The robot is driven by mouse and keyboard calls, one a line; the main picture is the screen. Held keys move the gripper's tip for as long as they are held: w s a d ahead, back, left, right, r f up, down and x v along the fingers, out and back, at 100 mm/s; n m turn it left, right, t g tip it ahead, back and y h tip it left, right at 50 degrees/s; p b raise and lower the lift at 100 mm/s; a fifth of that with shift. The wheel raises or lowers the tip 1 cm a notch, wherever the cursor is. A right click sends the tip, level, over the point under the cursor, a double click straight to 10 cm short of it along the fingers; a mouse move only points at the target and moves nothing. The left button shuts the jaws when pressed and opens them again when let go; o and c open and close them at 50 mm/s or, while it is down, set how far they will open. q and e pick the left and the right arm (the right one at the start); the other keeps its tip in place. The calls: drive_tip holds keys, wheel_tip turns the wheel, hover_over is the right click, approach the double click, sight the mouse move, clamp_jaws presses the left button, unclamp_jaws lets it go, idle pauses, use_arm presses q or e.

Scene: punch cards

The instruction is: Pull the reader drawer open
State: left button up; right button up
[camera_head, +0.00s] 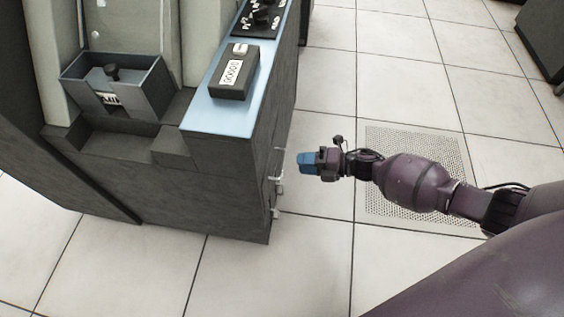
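The grey card machine (190,195) stands at the left. A blue-grey open tray (138,98) with a dark knob and a small white label sits in a recess of its front; it may be the reader drawer, but I cannot tell for sure. My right gripper (307,162) has blue fingertips and is over the floor, just right of the machine's right side, apart from the tray. The fingers overlap in this view, so their gap is hidden. Nothing shows held in them. My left gripper is out of view.
Small pale handles or fittings (278,187) stick out from the machine's right side, close to my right gripper. A blue top panel (205,112) carries a dark counter box (234,80). Tiled floor with a perforated tile (440,150) lies open at the right.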

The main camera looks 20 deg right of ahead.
sight(284, 163)
drive_tip(key=shift+b+x, duration=0.55)
drive_tip(key=shift+x, duration=2.7)
drive_tip(key=shift+s+f, duration=0.1)
drive_tip(key=shift+c, duration=0.2)
clamp_jaws()
